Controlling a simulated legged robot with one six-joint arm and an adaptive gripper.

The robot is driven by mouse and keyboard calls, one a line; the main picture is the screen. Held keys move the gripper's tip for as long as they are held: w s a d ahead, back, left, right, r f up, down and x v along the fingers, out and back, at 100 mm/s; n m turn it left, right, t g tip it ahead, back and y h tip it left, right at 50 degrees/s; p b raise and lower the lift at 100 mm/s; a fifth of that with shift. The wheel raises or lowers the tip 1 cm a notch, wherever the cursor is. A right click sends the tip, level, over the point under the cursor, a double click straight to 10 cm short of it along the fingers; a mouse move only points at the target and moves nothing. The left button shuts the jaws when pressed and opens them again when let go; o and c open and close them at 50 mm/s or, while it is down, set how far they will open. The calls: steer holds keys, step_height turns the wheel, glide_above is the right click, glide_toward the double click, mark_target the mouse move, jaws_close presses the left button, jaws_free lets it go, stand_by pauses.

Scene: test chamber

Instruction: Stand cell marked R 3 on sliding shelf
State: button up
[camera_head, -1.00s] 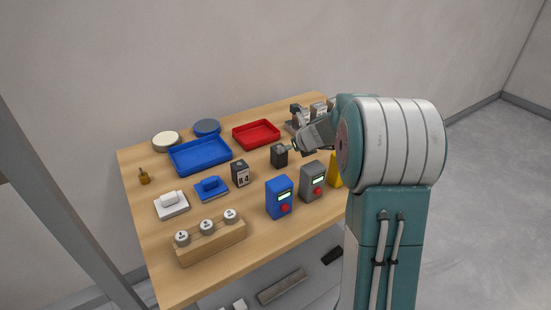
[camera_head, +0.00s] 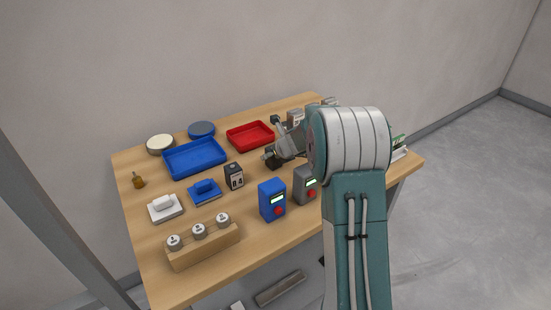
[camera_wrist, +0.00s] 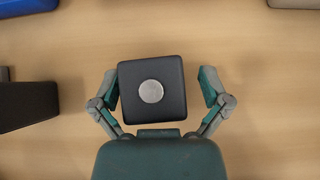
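A dark block-shaped cell (camera_head: 270,160) stands on the wooden table at my gripper (camera_head: 276,154); no marking on it is readable. In the wrist view the same dark cell (camera_wrist: 135,108), with a round silver cap on top, sits between the two fingers of my gripper (camera_wrist: 158,87). The fingers are spread, with a gap on each side, wider on the right. Another dark cell (camera_head: 234,176), with a white label showing a 4, stands to the left. No sliding shelf is clearly identifiable; a pale surface with a grey bar (camera_head: 280,289) shows below the tabletop.
A blue device (camera_head: 272,199) and a grey device (camera_head: 305,184) stand near the front edge. A blue tray (camera_head: 195,158) and a red tray (camera_head: 251,136) lie behind. A wooden block with numbered knobs (camera_head: 204,246) is at front left. My arm hides the table's right part.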

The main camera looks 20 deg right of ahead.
steer(key=shift+a, duration=0.6)
steer(key=c, duration=0.9)
steer(key=shift+a, duration=0.15)
steer(key=shift+d+r, duration=0.15)
steer(key=shift+d, duration=0.35)
steer(key=shift+r, duration=0.3)
steer(key=r, duration=0.8)
steer(key=shift+a+r, duration=0.25)
steer(key=shift+r, duration=0.05)
steer(key=shift+d+r, duration=0.2)
steer(key=shift+r, duration=0.15)
